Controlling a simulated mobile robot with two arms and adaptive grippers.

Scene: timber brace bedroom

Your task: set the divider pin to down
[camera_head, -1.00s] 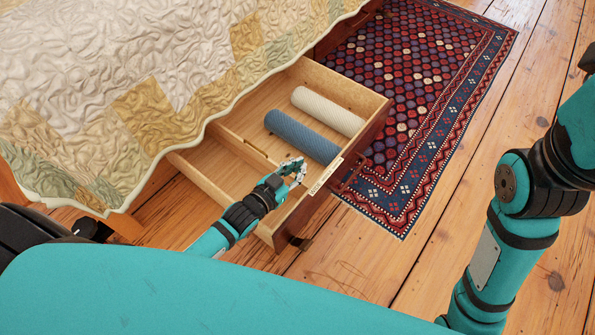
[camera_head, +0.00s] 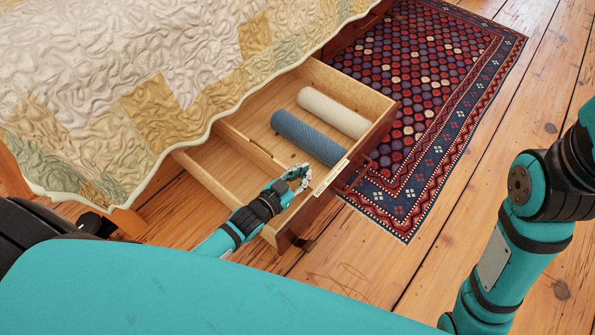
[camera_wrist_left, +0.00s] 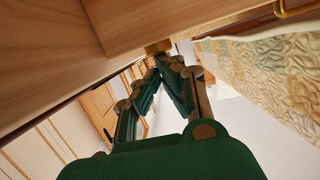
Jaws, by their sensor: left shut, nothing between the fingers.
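My left gripper (camera_head: 303,172) is over the near part of the open drawer (camera_head: 205,180), beside the inner side of its front panel. Its fingers are shut and empty. In the left wrist view the fingertips (camera_wrist_left: 165,58) meet just below a small brass-coloured piece (camera_wrist_left: 158,47) at the end of a wooden part. This may be the divider pin; I cannot tell its setting, nor whether the fingers touch it. In the head view the pin cannot be made out. A wooden divider (camera_head: 250,147) crosses the drawer. My right gripper is out of view.
A blue roll (camera_head: 308,138) and a cream roll (camera_head: 335,112) lie in the drawer's far section. A quilt (camera_head: 130,80) hangs from the bed over the drawer's back. A patterned rug (camera_head: 440,100) lies beyond the drawer on the plank floor (camera_head: 350,270).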

